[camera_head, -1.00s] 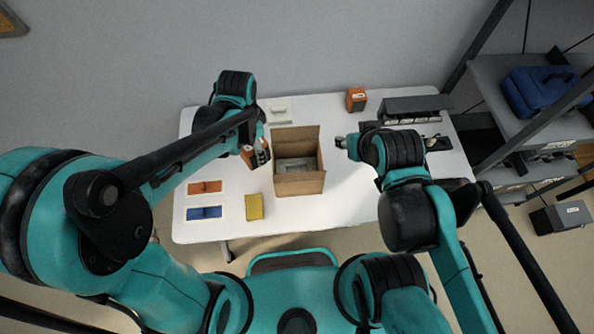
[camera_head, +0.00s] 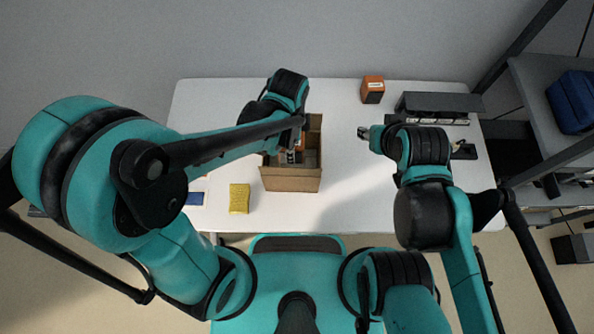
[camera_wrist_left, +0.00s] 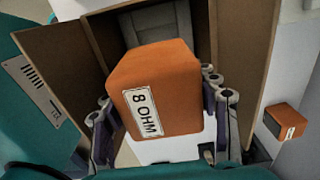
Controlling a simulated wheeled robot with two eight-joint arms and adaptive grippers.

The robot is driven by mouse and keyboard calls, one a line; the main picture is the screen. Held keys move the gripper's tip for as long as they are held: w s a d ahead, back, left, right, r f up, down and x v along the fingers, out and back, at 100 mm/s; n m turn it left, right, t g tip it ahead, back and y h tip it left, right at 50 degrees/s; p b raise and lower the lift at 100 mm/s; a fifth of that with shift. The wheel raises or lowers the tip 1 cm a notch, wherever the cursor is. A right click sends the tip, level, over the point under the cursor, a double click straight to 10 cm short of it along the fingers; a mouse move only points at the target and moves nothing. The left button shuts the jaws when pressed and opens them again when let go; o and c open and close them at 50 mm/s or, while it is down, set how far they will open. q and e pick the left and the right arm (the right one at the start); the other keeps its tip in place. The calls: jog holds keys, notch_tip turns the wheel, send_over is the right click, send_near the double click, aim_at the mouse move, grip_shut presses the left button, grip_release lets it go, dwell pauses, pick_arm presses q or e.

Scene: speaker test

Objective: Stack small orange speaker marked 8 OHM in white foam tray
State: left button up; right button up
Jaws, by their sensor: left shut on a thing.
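The orange speaker (camera_wrist_left: 175,80) marked 8 OHM is held between the fingers of my left gripper (camera_wrist_left: 162,108) in the left wrist view. In the head view my left gripper (camera_head: 291,154) is over the open cardboard box (camera_head: 290,184), and the arm hides much of the box's inside. A pale grey-white tray (camera_wrist_left: 158,22), which looks like the foam tray, lies inside the box beyond the speaker. The speaker appears above it, but I cannot tell the gap. My right gripper (camera_head: 363,133) is right of the box, away from it; its opening is unclear.
A second orange block (camera_head: 373,90) stands at the back of the white table (camera_head: 340,205). A dark rack (camera_head: 438,105) is at the back right. A yellow block (camera_head: 239,198) and a blue card (camera_head: 195,198) lie front left. The box's raised flaps flank the gripper.

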pick_arm(q)
notch_tip(320, 180, down, 2)
jog(key=shift+f+b, duration=0.15)
jog(key=shift+b, duration=0.35)
notch_tip(320, 180, down, 10)
jog(key=b, duration=0.4)
jog(key=shift+d, duration=0.1)
jog(key=shift+s+f+b, duration=0.1)
jog(key=shift+f+b, duration=0.4)
jog(key=shift+b, duration=0.25)
jog(key=o, duration=1.5)
jog(key=shift+o, duration=1)
jog(key=shift+r, duration=0.1)
